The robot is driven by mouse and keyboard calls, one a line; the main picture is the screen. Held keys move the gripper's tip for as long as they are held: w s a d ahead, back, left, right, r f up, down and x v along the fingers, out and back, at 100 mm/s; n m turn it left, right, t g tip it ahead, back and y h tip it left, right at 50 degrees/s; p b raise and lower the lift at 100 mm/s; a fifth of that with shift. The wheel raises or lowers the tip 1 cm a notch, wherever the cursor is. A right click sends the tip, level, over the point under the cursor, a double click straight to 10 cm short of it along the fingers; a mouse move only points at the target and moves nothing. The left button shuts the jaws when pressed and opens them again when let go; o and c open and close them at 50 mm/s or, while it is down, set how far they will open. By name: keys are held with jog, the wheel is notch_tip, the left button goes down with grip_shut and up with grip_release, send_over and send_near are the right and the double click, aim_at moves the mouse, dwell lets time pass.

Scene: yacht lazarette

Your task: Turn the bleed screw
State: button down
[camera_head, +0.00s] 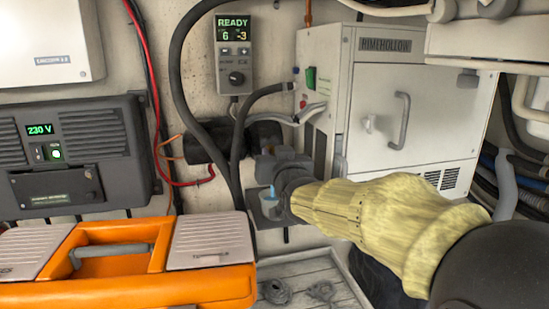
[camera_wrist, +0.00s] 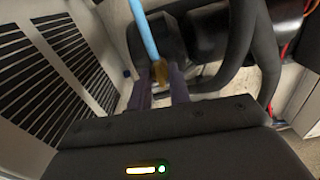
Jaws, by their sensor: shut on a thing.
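The bleed screw appears to be the small brass-coloured piece (camera_wrist: 159,72) in the wrist view, at the lower end of a light blue rod or tube (camera_wrist: 143,30). My gripper (camera_wrist: 160,86) is shut on this piece, with one finger on each side of it. In the head view my gripper (camera_head: 268,180) is beside the lower left of the white cabinet, and a bit of light blue (camera_head: 272,191) shows at it. My gripper and wrist hide most of the screw there. The screw's turn angle cannot be told.
The white cabinet (camera_head: 440,115) with a grey handle stands at right. Black hoses (camera_head: 240,130) run close to my gripper. An orange toolbox (camera_head: 130,285) is at the lower left, below a dark 230 V unit (camera_head: 75,155). A display reading READY (camera_head: 233,50) hangs above.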

jog(key=m+b, duration=0.4)
jog(key=m, duration=0.7)
jog(key=m+b, duration=0.5)
jog(key=m, duration=0.7)
jog(key=m+b, duration=0.4)
jog(key=m, duration=0.8)
jog(key=shift+f+b, duration=0.3)
jog(key=shift+b, duration=0.05)
jog(key=shift+m, duration=0.3)
jog(key=c, duration=1.3)
grip_release()
jog(key=shift+r, duration=0.1)
